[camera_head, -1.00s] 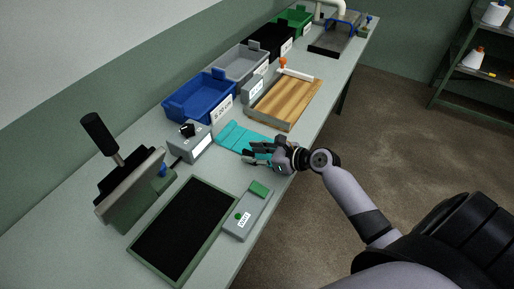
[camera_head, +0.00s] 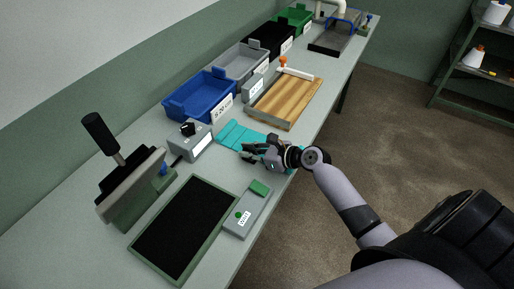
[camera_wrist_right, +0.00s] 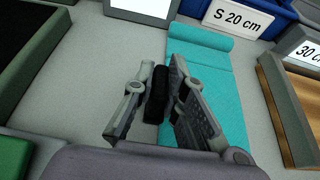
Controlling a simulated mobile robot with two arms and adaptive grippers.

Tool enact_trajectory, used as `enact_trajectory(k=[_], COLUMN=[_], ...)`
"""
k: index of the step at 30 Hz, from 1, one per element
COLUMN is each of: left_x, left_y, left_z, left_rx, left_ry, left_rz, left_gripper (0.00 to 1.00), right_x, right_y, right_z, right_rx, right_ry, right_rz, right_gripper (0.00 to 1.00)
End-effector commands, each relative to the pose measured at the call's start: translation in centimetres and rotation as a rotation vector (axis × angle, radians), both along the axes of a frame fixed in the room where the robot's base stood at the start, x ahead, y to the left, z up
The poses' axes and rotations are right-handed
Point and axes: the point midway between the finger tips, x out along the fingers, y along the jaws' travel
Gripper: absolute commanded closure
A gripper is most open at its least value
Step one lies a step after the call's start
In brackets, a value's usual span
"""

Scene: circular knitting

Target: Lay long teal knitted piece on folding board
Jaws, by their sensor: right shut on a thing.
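The teal knitted piece (camera_head: 238,133) lies flat on the table, its far end by the blue bin. It also shows in the right wrist view (camera_wrist_right: 205,68), running along the right side of my fingers. My left gripper is not in view.
A black panel in a green frame (camera_head: 186,228) and a grey box with a green top (camera_head: 246,208) lie nearer. A press with a black handle (camera_head: 130,170) and a grey control box (camera_head: 190,142) stand at left. Blue (camera_head: 200,98) and grey bins (camera_head: 240,65) line the back.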

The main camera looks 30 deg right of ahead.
Motion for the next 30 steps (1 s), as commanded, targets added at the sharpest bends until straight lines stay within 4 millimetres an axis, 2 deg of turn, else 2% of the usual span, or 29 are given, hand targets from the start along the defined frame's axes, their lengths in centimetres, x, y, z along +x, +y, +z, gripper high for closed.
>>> enact_trajectory(k=[20, 26, 30], left_x=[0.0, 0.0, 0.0], left_y=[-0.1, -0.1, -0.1], left_z=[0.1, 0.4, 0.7], left_rx=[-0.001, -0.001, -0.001], left_ry=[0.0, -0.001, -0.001], left_rz=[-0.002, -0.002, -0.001], left_gripper=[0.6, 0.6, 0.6], right_x=[0.1, 0.1, 0.1], right_y=[0.0, 0.0, 0.0], right_z=[0.6, 2.7, 5.3], right_rx=[0.0, -0.001, -0.003], right_ry=[-0.004, -0.006, -0.009], right_rz=[0.0, 0.001, 0.002], right_gripper=[1.0, 1.0, 1.0])
